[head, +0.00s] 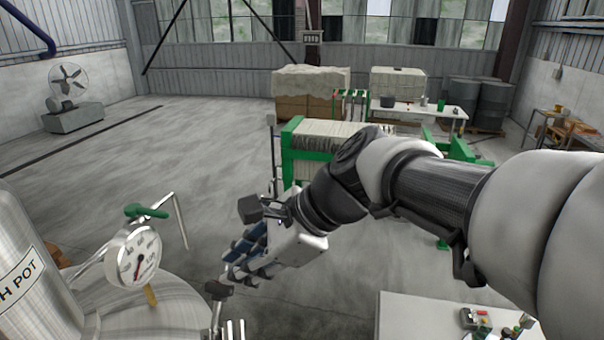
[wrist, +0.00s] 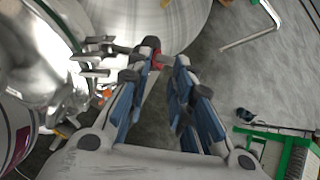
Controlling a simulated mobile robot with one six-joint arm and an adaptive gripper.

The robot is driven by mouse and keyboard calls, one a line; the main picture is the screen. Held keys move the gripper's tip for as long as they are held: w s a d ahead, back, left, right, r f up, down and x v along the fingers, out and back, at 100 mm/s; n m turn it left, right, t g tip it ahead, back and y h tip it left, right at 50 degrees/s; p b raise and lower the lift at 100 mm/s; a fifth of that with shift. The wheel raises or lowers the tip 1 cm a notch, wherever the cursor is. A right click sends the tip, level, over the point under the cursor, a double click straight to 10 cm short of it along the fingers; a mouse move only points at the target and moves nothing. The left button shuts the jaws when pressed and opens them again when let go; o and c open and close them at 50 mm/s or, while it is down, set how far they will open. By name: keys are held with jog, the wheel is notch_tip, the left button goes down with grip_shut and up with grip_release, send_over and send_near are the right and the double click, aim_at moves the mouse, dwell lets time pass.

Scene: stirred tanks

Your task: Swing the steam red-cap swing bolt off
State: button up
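My gripper (head: 240,268) reaches down in the head view, just right of the metal pot. In the wrist view its two blue-padded fingers (wrist: 155,72) stand apart, with a gap between them. A swing bolt with a red band (wrist: 157,60) and a dark end shows at the fingertips, in line with the gap. I cannot tell whether a finger touches it. In the head view a dark-knobbed metal rod (head: 218,290) stands just below the fingertips; no red shows on it there. More metal bolt parts (wrist: 97,62) sit at the rim of a shiny round lid (wrist: 35,45).
A pressure gauge (head: 134,256) and a green-handled valve (head: 146,211) stand on the pot (head: 25,265) at the left. A white panel (head: 410,318) is at bottom right.

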jog(key=shift+o, duration=0.5)
jog(key=shift+w+a+f, duration=0.15)
jog(key=shift+w+a, duration=0.1)
jog(key=shift+w, duration=0.05)
jog(key=v, duration=1.2)
jog(key=shift+s, duration=0.3)
jog(key=shift+c, duration=0.4)
